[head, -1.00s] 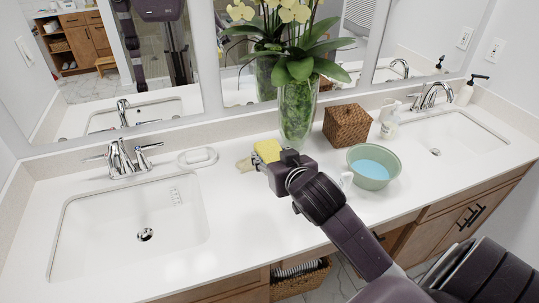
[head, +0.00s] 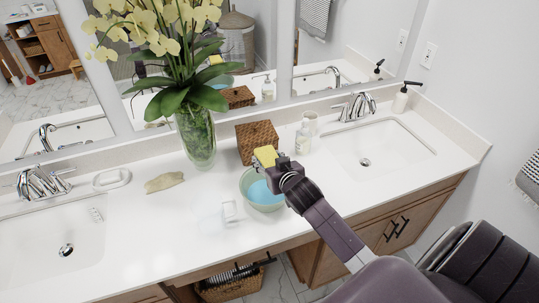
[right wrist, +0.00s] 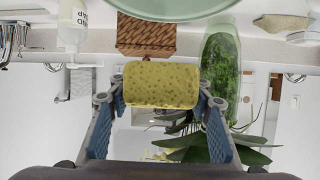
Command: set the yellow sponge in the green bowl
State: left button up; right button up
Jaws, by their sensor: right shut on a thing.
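My right gripper (head: 272,162) is shut on the yellow sponge (head: 265,155). In the right wrist view the sponge (right wrist: 160,85) sits between the two blue-grey fingers (right wrist: 160,100). In the head view the gripper and sponge overlap the far right part of the green bowl (head: 247,194). The sponge appears held above the bowl; the exact height is hard to tell. The bowl stands on the counter with light blue inside, and the gripper hides part of its right side. Part of the bowl (right wrist: 180,8) shows at the top edge of the right wrist view. My left gripper is not in view.
A woven box (head: 256,142) stands close behind the bowl, with a glass vase of orchids (head: 197,138) to its left. A soap bottle (head: 303,138) stands right of the box. A small clear item (head: 230,211) lies left of the bowl.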

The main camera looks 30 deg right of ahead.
jog(key=shift+w+a+f, duration=0.15)
jog(key=shift+a+f, duration=0.05)
jog(key=shift+w+a+f, duration=0.1)
jog(key=shift+a+f, duration=0.15)
jog(key=shift+f, duration=0.35)
notch_tip(320, 180, down, 8)
jog(key=b, duration=0.7)
jog(key=shift+d+f+b, duration=0.15)
jog(key=shift+b, duration=0.25)
jog(key=shift+f+b, duration=0.55)
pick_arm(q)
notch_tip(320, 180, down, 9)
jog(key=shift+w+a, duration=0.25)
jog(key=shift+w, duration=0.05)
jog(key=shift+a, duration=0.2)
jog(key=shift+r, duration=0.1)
pick_arm(e)
jog(key=o, duration=1)
jog(key=shift+r, duration=0.1)
